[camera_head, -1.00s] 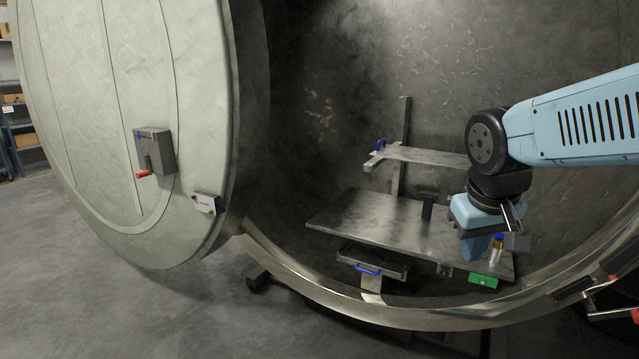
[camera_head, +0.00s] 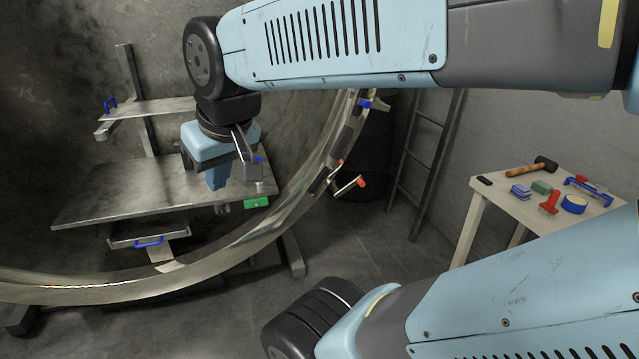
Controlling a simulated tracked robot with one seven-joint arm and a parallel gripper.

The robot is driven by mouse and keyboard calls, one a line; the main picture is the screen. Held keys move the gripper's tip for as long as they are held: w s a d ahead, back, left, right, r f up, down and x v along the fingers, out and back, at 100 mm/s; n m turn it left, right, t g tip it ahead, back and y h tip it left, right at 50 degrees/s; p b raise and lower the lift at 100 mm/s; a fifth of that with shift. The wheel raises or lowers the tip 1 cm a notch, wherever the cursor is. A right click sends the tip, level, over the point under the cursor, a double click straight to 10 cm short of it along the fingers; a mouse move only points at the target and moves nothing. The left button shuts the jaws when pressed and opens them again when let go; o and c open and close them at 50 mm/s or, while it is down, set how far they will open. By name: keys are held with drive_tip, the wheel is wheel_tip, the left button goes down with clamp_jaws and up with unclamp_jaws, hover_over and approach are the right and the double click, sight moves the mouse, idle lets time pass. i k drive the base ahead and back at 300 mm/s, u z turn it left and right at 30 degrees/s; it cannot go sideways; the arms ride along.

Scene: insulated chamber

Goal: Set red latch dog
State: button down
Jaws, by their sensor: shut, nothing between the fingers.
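A lever with a red-orange tip (camera_head: 349,187) sticks out from the right side of the chamber's round rim (camera_head: 240,252). A smaller orange-red spot shows just above it on the rim. I cannot tell for certain which is the red latch dog. My gripper (camera_head: 216,180) points down over the steel shelf inside the chamber, left of the rim lever and well apart from it. Its fingers are shut and look empty, partly hidden by the gripper's body.
The steel shelf (camera_head: 110,200) carries a green box (camera_head: 257,202) at its right edge; a blue-handled drawer (camera_head: 150,241) hangs below. A ladder (camera_head: 428,160) leans at the wall. A table (camera_head: 505,198) at right holds a hammer (camera_head: 532,167) and several small items. Floor between rim and table is clear.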

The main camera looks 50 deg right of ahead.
sight(358, 180)
drive_tip(key=u, duration=1.7)
drive_tip(key=i, duration=0.1)
drive_tip(key=z, duration=3.15)
drive_tip(key=k, duration=0.8)
drive_tip(key=z, duration=0.25)
drive_tip(key=i, duration=0.8)
drive_tip(key=u, duration=0.15)
